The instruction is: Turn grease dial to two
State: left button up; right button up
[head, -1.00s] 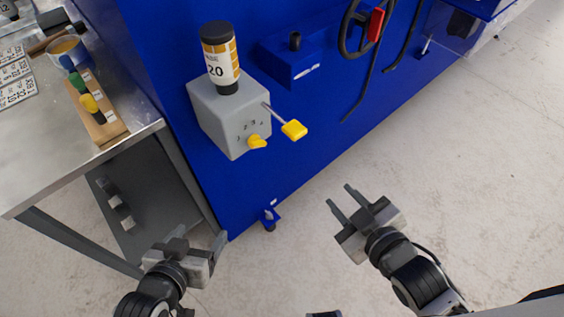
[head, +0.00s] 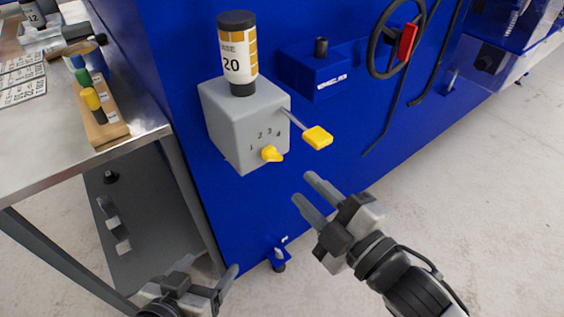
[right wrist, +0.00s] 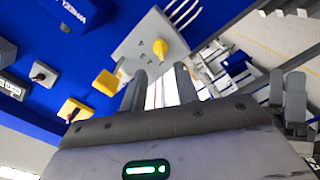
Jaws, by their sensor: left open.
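The grease dial is a small yellow knob (head: 272,154) low on the front of a grey box (head: 240,125), under an arc of printed numbers. The box is fixed to the blue machine, with a grease bottle (head: 238,55) upside down on top and a yellow-ended lever (head: 318,138) at its right. The knob also shows in the right wrist view (right wrist: 160,47), beyond the fingertips. My right gripper (head: 306,188) is open and empty, below and right of the knob, apart from it. My left gripper (head: 208,275) is open and empty, low near the table's leg.
A metal table (head: 60,140) stands at the left with a wooden rack (head: 103,125) of coloured-capped items. A black handwheel (head: 378,58) with a red grip and a blue box (head: 310,75) are on the machine at the right. The space before the dial is clear.

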aim_at(276, 160)
jog(key=x, duration=0.8)
grip_shut()
